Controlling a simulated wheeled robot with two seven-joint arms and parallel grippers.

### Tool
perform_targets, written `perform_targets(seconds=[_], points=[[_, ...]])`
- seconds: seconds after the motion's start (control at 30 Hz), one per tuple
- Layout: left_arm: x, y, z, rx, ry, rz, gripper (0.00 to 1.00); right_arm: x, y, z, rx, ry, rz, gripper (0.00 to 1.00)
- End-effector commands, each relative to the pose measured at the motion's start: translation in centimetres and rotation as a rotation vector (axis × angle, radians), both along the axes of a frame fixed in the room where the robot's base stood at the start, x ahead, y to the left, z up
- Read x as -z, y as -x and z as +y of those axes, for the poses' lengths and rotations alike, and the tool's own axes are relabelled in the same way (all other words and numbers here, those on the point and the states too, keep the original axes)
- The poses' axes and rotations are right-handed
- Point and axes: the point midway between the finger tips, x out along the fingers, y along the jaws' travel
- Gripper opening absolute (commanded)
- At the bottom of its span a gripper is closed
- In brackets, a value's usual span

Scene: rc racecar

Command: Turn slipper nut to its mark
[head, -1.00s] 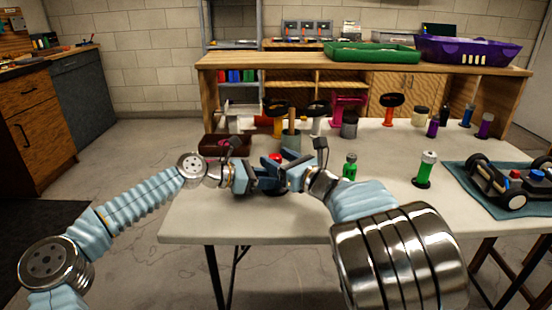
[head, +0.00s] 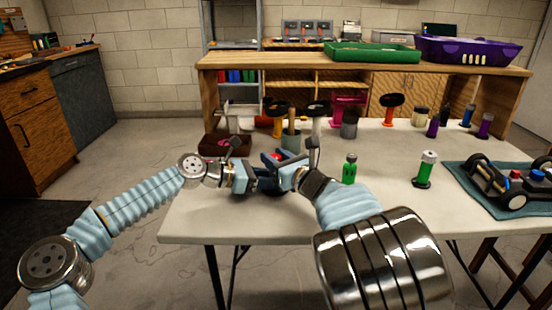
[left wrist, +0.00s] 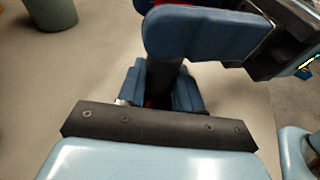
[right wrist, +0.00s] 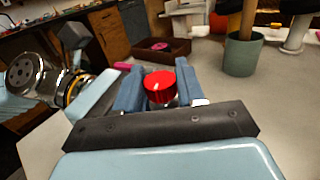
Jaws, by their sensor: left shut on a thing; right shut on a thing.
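My left gripper (head: 250,178) and my right gripper (head: 280,170) meet close together above the front of the table. A red round part (right wrist: 159,88), which looks like the slipper nut, sits between my right fingers in the right wrist view; its top also shows in the head view (head: 277,155). My left gripper is shut on a dark part (left wrist: 176,65), mostly hidden by the blue fingers. The red and dark parts are close together; whether they touch is hidden. I cannot make out a mark. The RC car (head: 512,201) rests on a teal mat at the right.
A green bottle (head: 349,170) and a white-capped green bottle (head: 424,170) stand right of my grippers. A grey-green cup (head: 291,139) and a dark red tray (head: 214,144) are behind. Several tools stand farther back on the white table (head: 380,215).

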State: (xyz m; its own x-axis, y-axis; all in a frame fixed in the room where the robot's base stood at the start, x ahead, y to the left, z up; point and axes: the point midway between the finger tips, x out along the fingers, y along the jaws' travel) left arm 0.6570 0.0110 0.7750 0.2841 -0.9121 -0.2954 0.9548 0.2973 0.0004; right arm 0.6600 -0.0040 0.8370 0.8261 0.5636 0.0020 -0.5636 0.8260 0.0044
Motion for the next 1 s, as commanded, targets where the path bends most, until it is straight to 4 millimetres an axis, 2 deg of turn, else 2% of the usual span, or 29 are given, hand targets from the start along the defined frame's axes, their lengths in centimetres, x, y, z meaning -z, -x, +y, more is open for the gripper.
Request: perform_targets(seconds=[0.3, 0.67, 0.7, 0.83, 1.0], points=[[0.00, 0.08, -0.07, 0.003, 0.000, 0.001, 0.08, 0.21, 0.09, 0.19, 0.273, 0.007, 0.005, 0.08], [0.00, 0.08, -0.08, 0.003, 0.000, 0.001, 0.08, 0.13, 0.10, 0.03, 0.308, 0.002, 0.006, 0.08], [-0.01, 0.07, -0.08, 0.003, 0.000, 0.001, 0.08, 0.13, 0.10, 0.04, 0.307, 0.003, 0.006, 0.40], [-0.02, 0.07, -0.07, 0.002, 0.000, 0.001, 0.08, 0.11, 0.10, 0.04, 0.307, 0.003, 0.005, 0.60], [-0.01, 0.06, -0.05, 0.002, 0.000, 0.001, 0.08, 0.08, 0.09, 0.03, 0.306, 0.002, 0.004, 0.60]])
